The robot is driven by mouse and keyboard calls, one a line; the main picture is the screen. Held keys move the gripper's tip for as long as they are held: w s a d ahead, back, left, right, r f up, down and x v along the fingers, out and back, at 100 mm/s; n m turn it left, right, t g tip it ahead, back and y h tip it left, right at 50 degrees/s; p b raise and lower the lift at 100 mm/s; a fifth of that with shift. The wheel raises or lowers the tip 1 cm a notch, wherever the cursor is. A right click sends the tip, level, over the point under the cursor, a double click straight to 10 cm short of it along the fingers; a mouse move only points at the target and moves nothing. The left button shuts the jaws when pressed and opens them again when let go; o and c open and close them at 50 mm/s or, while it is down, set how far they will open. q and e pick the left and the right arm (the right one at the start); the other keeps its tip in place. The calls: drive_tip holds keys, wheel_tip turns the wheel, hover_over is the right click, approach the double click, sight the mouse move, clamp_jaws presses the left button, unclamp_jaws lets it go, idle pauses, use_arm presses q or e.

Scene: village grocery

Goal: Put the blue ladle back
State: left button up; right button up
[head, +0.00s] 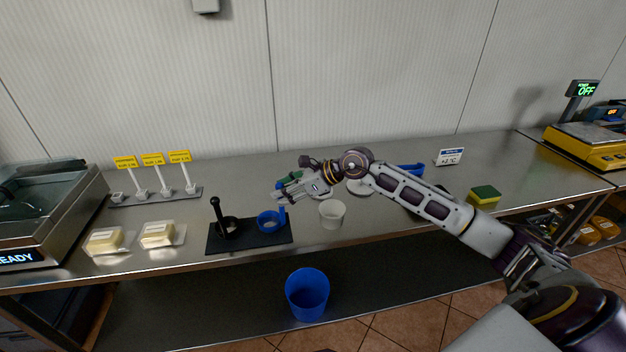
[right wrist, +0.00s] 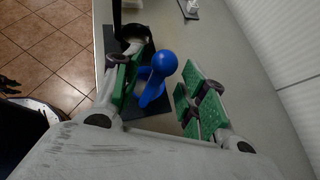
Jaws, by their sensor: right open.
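The blue ladle (head: 268,221) stands on the right part of a dark mat (head: 247,242) on the steel counter, its handle upright. In the right wrist view the blue ladle (right wrist: 165,63) shows its rounded handle end between my green-padded fingers, with space on both sides. My right gripper (head: 281,194) is open and empty, just above the blue ladle; it also shows in the right wrist view (right wrist: 161,95). A black ladle (head: 222,222) stands on the same mat to the left, handle upright. My left gripper is not in view.
A white cup (head: 332,213) stands right of the mat. Two wrapped butter blocks lie to the left. A blue object (head: 411,170) is partly hidden behind my right arm. A sponge (head: 485,194) lies farther right. A blue bin (head: 307,295) stands below the counter's front edge.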

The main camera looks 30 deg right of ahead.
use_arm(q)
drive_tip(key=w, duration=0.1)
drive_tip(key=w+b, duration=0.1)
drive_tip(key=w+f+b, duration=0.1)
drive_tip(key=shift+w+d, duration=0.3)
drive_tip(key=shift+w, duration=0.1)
use_arm(e)
drive_tip(key=v, duration=1.1)
idle(0.4)
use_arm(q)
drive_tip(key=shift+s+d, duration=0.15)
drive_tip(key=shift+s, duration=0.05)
use_arm(e)
drive_tip(key=shift+s+r, duration=0.1)
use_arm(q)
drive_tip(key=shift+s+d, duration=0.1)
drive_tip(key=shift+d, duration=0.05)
